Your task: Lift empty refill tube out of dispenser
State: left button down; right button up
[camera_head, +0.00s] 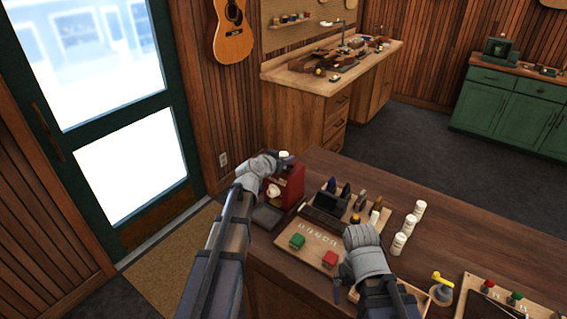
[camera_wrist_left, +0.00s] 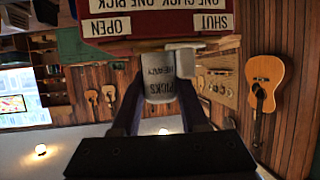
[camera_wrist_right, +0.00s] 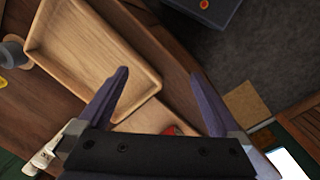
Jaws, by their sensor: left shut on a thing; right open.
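The red dispenser (camera_head: 291,188) stands on the counter's left end, with a white round part on its front. My left gripper is at its top, beside a white tube top (camera_head: 284,155). In the left wrist view, my left gripper (camera_wrist_left: 160,82) is shut on a white tube (camera_wrist_left: 158,66) labelled PICKS HEAVY. The red dispenser body (camera_wrist_left: 150,43) with OPEN and SHUT labels is right beside it; whether the tube's far end is still inside is hidden. My right gripper (camera_wrist_right: 161,75) is open and empty above the counter, near a wooden tray (camera_wrist_right: 95,50).
Several white tubes (camera_head: 410,223) stand on the counter right of centre.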

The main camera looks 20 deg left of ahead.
pick_arm(q)
jog(key=shift+r, duration=0.1)
pick_arm(e)
jog(key=shift+r, duration=0.15)
pick_arm(q)
notch_tip(320, 180, up, 10)
jog(key=p, duration=1)
pick_arm(e)
notch_tip(320, 180, up, 10)
